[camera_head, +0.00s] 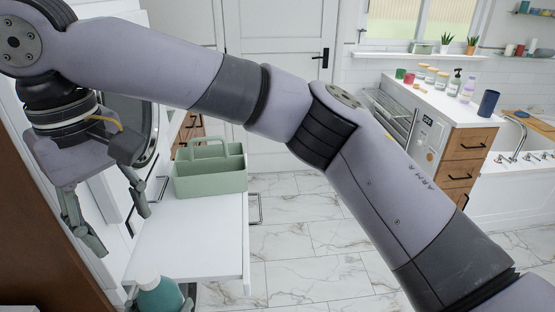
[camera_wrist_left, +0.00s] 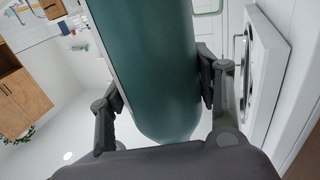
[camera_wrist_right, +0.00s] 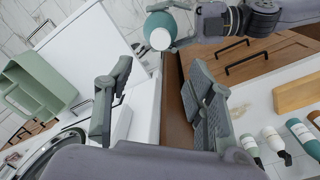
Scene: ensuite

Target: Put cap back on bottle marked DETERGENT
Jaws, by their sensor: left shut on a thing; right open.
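A teal bottle (camera_head: 160,296) with a pale round top shows at the bottom of the head view. It fills the middle of the left wrist view (camera_wrist_left: 150,70). My left gripper (camera_wrist_left: 160,88) is shut on it, one finger on each side. In the right wrist view the bottle (camera_wrist_right: 158,22) is seen from above its pale top (camera_wrist_right: 160,39); I cannot tell whether this is a cap or a bare neck. No DETERGENT lettering is readable. My right gripper (camera_head: 110,222) is open and empty, above and left of the bottle in the head view; its fingers also show in the right wrist view (camera_wrist_right: 160,78).
A green caddy (camera_head: 210,178) stands on a white surface (camera_head: 190,235), which is otherwise bare. Several bottles, including a teal one (camera_wrist_right: 303,135), lie in the right wrist view's lower right near a wooden block (camera_wrist_right: 298,92). Jars stand on a far counter (camera_head: 440,105).

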